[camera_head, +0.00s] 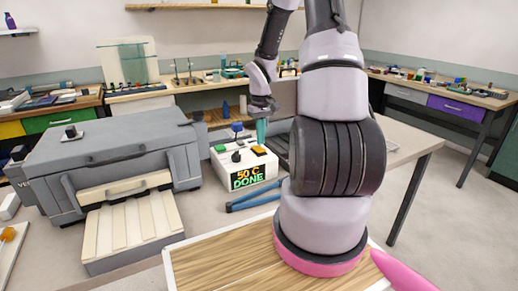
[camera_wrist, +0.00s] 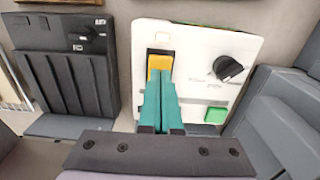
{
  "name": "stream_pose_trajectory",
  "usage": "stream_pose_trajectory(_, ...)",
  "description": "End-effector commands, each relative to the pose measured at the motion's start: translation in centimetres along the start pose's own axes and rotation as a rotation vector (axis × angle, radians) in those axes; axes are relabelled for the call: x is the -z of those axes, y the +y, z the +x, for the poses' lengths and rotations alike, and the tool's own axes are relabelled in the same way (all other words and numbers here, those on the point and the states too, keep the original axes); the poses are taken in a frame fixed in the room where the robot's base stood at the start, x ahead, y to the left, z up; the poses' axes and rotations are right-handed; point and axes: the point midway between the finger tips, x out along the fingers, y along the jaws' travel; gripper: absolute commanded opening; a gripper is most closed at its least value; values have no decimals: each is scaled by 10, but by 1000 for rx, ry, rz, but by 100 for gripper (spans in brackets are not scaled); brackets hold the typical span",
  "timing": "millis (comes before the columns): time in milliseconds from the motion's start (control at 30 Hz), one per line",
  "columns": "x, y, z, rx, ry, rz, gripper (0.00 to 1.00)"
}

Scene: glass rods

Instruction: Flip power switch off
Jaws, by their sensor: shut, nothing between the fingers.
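The white device (camera_head: 247,171) stands on the bench, and its front display reads "50 C DONE". Its top panel (camera_wrist: 190,35) fills the middle of the wrist view. The orange power switch (camera_head: 258,151) is on the right of the panel in the head view; in the wrist view the orange switch (camera_wrist: 160,63) is at the panel's upper left. My gripper (camera_head: 261,141) points down with its teal fingers closed together and empty. In the wrist view, the fingertips (camera_wrist: 159,78) overlap the switch's lower edge; I cannot tell whether they touch it.
A black knob (camera_wrist: 228,69) and a green button (camera_wrist: 215,115) share the panel. A large grey machine (camera_head: 110,155) stands left of the device. Blue bars (camera_head: 255,196) lie in front right of it. A blue-topped object (camera_head: 237,127) is just behind it.

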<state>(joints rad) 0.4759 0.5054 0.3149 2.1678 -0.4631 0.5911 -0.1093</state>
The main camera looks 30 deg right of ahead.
Motion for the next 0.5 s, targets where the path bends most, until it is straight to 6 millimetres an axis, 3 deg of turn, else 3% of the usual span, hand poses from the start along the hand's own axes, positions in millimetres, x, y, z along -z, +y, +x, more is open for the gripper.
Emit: stream_pose_trajectory(500, 0, 0, 8, 0, -1, 0, 0)
